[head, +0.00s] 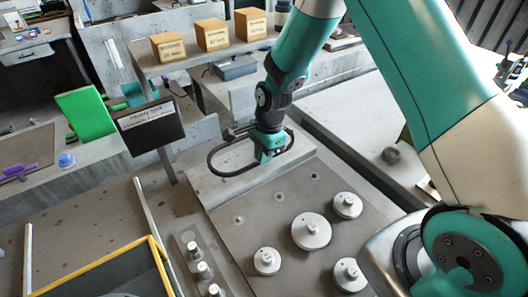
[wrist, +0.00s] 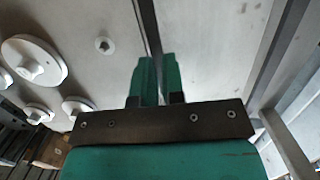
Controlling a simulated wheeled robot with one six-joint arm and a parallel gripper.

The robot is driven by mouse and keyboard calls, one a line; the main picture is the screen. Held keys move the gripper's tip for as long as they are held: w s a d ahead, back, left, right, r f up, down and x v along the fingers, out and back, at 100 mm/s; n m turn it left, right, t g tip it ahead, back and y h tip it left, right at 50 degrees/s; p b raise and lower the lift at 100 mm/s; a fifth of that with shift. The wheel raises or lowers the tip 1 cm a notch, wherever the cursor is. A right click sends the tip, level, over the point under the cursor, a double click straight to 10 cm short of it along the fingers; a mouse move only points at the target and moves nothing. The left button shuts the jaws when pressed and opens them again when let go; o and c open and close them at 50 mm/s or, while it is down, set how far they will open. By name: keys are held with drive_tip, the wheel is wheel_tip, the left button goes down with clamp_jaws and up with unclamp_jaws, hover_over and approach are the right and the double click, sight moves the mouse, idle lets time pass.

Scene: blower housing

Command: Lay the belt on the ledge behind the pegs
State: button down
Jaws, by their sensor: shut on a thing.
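The belt (head: 212,160) is a black closed loop in the head view. My gripper (head: 267,157) is shut on its right part, and the loop reaches out to the left. The belt is over the pale raised ledge (head: 225,188) at the back of the grey plate; I cannot tell whether it touches. In the wrist view my gripper's green fingers (wrist: 157,72) are close together, with a dark strip running up from between them. Three upright metal pegs (head: 204,270) stand in a row left of the plate.
Several round metal wheels with central knobs (head: 311,232) stand on the plate; some show in the wrist view (wrist: 34,62). A dark sign on a post (head: 150,125) stands left of the belt. A yellow-edged tray (head: 157,262) is at lower left. Cardboard boxes (head: 212,35) stand behind.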

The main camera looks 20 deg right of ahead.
drive_tip(key=shift+f, duration=0.65)
drive_tip(key=shift+a, duration=0.15)
drive_tip(key=shift+f, duration=0.3)
idle(0.6)
drive_tip(key=shift+f+b, duration=0.4)
drive_tip(key=shift+f, duration=0.35)
idle(0.5)
drive_tip(key=c, duration=1.1)
unclamp_jaws()
drive_tip(key=shift+c, duration=0.2)
drive_tip(key=shift+r, duration=0.15)
